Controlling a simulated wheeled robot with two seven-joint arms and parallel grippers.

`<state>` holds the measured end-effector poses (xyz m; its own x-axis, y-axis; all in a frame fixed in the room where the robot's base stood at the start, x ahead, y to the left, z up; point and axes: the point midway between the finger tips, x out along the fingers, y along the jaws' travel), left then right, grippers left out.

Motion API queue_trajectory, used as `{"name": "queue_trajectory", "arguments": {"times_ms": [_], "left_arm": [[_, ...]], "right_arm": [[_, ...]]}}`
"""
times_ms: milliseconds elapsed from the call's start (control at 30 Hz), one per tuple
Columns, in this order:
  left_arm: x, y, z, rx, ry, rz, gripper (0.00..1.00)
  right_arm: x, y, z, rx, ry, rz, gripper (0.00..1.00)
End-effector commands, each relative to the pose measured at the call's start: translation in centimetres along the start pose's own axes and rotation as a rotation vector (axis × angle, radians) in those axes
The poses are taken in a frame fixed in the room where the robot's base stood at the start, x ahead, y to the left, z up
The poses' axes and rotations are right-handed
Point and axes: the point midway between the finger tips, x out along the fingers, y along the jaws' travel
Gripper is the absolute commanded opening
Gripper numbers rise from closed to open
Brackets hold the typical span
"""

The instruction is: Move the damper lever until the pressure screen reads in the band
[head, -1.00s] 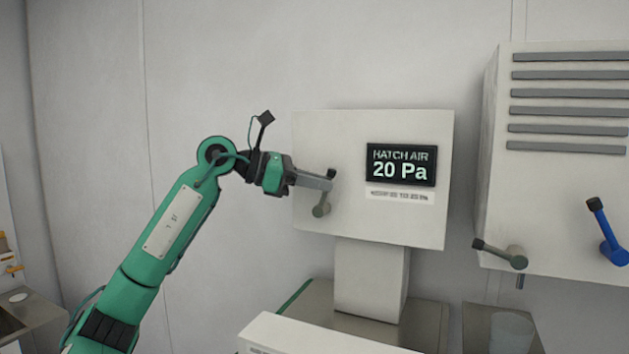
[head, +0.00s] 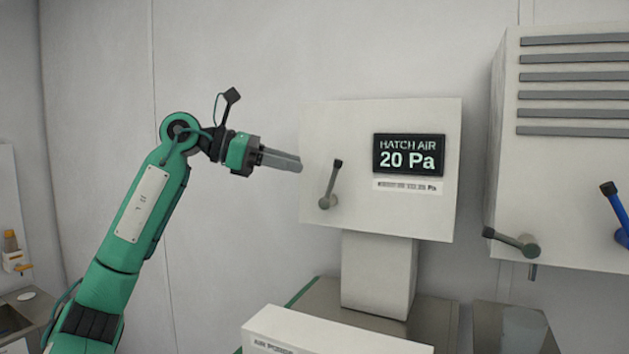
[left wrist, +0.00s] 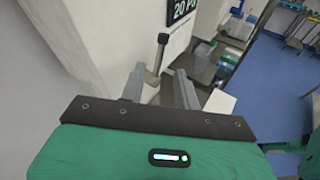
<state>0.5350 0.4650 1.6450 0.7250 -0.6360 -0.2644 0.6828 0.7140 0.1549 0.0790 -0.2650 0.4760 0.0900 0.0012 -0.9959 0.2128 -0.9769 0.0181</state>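The damper lever (head: 331,183) is a grey bar with a dark knob on the front of the white box (head: 400,220). It stands nearly upright, leaning slightly right. The pressure screen (head: 408,156) reads "HATCH AIR 20 Pa"; the band label (head: 408,186) below it is too blurred to read. My left gripper (head: 300,164) is to the left of the lever and apart from it. In the left wrist view its two fingers (left wrist: 158,86) are spread with nothing held, and the lever (left wrist: 157,58) shows beyond them. My right gripper is not in view.
A vented white cabinet (head: 570,180) on the right carries a grey lever (head: 512,241) and a blue lever (head: 616,205). A white labelled block (head: 330,335) stands low in front of the box. A clear cup (head: 525,330) is at lower right. The wall side at left is free.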

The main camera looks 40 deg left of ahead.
Motion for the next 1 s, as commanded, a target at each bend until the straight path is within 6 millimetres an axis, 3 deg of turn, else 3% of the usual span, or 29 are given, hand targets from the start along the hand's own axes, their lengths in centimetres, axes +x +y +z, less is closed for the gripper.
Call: {"name": "queue_trajectory", "arguments": {"times_ms": [100, 333, 1000], "left_arm": [[-2.6, 0.0, -0.2, 0.001, -0.002, 0.003, 0.32], [-5.4, 0.0, 0.0, 0.001, -0.002, 0.001, 0.32], [-5.8, 0.0, 0.1, 0.001, -0.001, -0.001, 0.32]], "right_arm": [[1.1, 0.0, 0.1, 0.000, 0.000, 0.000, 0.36], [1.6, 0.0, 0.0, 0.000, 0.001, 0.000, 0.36], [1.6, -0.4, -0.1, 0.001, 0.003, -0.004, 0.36]]}}
